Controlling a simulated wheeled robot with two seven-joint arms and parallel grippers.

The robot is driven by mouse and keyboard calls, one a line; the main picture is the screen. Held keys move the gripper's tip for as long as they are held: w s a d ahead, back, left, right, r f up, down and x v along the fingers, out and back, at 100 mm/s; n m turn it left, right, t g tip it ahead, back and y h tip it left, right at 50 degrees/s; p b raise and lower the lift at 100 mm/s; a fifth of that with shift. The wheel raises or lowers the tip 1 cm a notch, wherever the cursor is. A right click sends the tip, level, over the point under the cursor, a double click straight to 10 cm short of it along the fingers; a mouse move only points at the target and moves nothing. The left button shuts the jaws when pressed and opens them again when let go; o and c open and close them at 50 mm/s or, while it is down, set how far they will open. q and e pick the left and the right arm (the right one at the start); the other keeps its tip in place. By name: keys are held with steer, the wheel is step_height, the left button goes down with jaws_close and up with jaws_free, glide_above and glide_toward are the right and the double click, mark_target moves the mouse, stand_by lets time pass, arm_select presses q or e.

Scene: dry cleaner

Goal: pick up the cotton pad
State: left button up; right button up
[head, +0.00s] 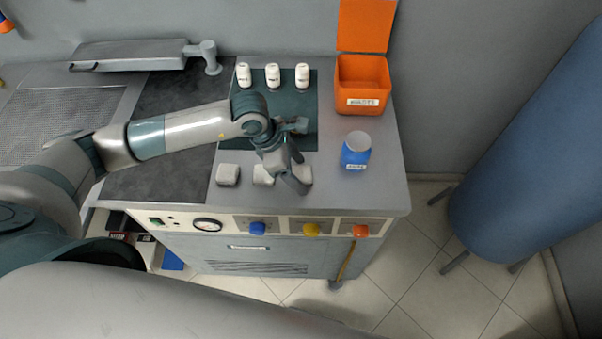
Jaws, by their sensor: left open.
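Three small white cotton pads lie in a row on the front part of the grey worktop: a left pad (227,174), a middle pad (262,175) and a right pad (306,174). My left gripper (301,175) is open and points down over the right pad, with its fingers partly hiding it. Whether the fingers touch that pad cannot be told. My right gripper is not in view.
Three white bottles (273,75) stand at the back of a dark green mat (305,140). An orange waste bin (362,88) with a raised lid stands at the back right. A blue labelled container (356,151) stands right of the gripper. The front edge has coloured knobs (310,230).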

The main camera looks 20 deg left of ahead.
mark_target(306, 172)
arm_select(q)
steer(key=shift+c, duration=0.3)
steer(key=c, duration=1.1)
steer(key=shift+o, duration=0.2)
steer(key=shift+r, duration=0.15)
steer(key=shift+r+b, duration=0.5)
steer(key=shift+b, duration=0.1)
step_height(306, 172, up, 2)
steer(key=shift+w+r+b, duration=0.1)
steer(key=shift+r+b, duration=0.1)
steer(key=shift+b, duration=0.65)
steer(key=s+d+r+b, duration=0.4)
steer(key=d+r, duration=0.3)
steer(key=d, duration=0.3)
steer(key=shift+s+d+r+b, duration=0.2)
steer(key=shift+s+b, duration=0.1)
steer(key=shift+s, duration=0.45)
